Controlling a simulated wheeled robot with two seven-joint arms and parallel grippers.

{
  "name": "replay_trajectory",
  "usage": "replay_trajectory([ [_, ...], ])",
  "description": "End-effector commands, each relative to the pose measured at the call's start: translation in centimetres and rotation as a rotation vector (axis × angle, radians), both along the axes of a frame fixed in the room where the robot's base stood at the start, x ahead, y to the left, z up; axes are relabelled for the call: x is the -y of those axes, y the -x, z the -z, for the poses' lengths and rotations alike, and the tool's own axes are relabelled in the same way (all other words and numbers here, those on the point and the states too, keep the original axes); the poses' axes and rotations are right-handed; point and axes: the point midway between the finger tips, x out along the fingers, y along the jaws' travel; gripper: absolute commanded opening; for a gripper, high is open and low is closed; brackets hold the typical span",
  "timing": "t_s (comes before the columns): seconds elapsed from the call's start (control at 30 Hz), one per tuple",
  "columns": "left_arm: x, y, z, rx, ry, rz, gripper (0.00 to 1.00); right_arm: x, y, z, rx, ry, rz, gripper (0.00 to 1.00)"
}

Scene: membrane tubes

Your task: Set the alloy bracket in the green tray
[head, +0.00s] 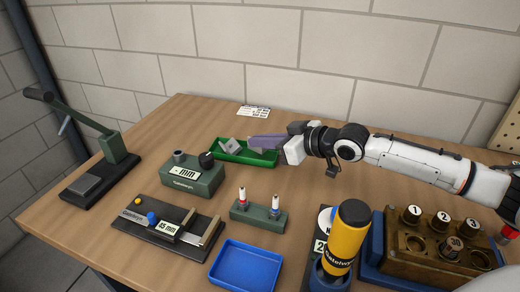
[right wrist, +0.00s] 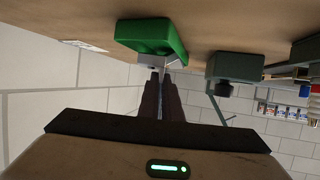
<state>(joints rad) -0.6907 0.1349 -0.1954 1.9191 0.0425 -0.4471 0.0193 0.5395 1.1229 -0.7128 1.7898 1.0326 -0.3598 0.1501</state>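The alloy bracket (head: 231,146) is a small grey angled piece over the left part of the green tray (head: 270,161). My right gripper (head: 252,141) reaches in from the right, its fingers close together at the bracket's right side. In the right wrist view the bracket (right wrist: 149,61) shows at the fingertips of the gripper (right wrist: 162,76), a thin flange seemingly between them, beside the green tray (right wrist: 150,33). Whether the bracket touches the tray floor is hidden. My left gripper is in neither view.
A green-grey box marked "mm" (head: 190,178) with a black knob stands close in front of the tray. A small stand with two tubes (head: 258,215), a blue tray (head: 245,268) and a yellow bottle (head: 346,240) are nearer. A lever press (head: 110,150) stands left. The wall is behind.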

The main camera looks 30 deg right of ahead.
Motion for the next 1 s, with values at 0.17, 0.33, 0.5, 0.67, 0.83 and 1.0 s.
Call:
replay_trajectory([
  [0.17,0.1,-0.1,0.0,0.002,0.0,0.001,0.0,0.0,0.0,2.6,-0.001,-0.002,0.001,0.0],
  [0.33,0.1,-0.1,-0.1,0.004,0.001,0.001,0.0,0.0,0.0,2.8,0.002,-0.001,0.0,0.0],
  [0.5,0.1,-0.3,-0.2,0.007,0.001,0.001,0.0,0.0,0.0,2.9,0.0,-0.002,-0.001,0.0],
  [0.67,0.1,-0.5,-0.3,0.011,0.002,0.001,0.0,0.0,0.0,3.1,0.0,-0.001,0.0,0.13],
  [0.83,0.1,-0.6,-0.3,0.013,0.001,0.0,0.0,0.0,0.0,3.1,0.0,-0.001,0.0,0.13],
  [1.0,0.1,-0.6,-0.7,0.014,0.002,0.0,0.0,0.1,0.1,2.6,0.0,0.0,0.0,0.13],
])
